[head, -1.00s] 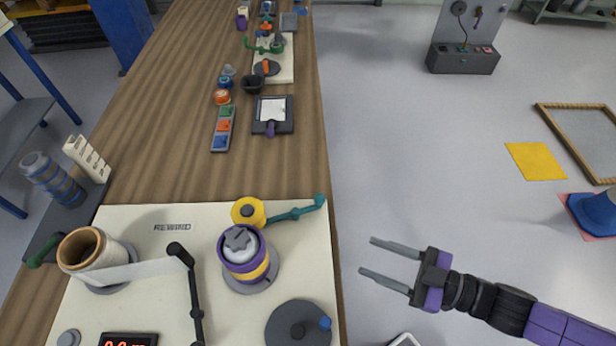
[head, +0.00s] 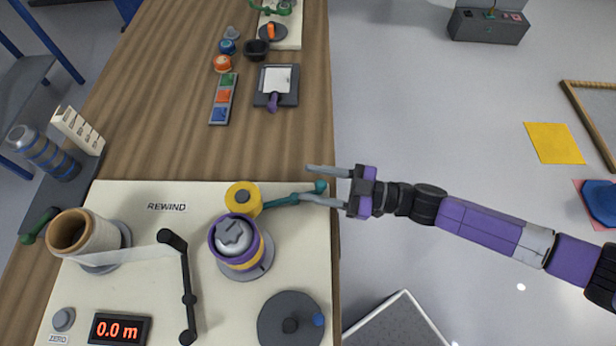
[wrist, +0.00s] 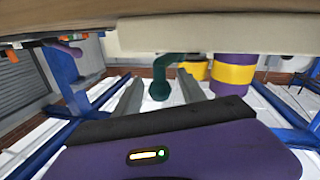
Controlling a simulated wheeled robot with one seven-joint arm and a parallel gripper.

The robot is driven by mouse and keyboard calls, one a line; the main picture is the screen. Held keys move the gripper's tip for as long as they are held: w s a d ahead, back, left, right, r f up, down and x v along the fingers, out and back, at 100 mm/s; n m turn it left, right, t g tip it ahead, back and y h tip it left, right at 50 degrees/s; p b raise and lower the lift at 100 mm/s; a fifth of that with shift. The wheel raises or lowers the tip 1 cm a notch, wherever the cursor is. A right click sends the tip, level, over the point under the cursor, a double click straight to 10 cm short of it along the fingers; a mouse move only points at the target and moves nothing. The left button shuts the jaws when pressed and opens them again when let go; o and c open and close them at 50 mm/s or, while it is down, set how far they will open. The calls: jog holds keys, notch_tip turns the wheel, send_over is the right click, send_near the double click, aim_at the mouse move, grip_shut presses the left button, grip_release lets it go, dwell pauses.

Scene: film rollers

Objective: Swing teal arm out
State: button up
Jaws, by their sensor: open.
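The teal arm (head: 285,200) runs from the yellow roller (head: 243,198) at the back of the cream board to a rounded knob (head: 320,187) at the board's right edge. My gripper (head: 307,182) is open, reaching in from the right, with its fingertips at the knob end; whether they touch it I cannot tell. In the wrist view, the teal knob (wrist: 160,90) appears between the two open fingers, hanging in front of the cream board edge, with the yellow roller (wrist: 193,70) behind to the right.
A purple and yellow spool (head: 238,240) stands close to the arm on the cream board (head: 150,290). A dark disc (head: 290,318) with a blue knob lies in front. A black arm (head: 185,290) and a cream roll (head: 88,235) are at left.

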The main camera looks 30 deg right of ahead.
jog(key=shift+x, duration=0.8)
grip_shut()
dwell(0.9)
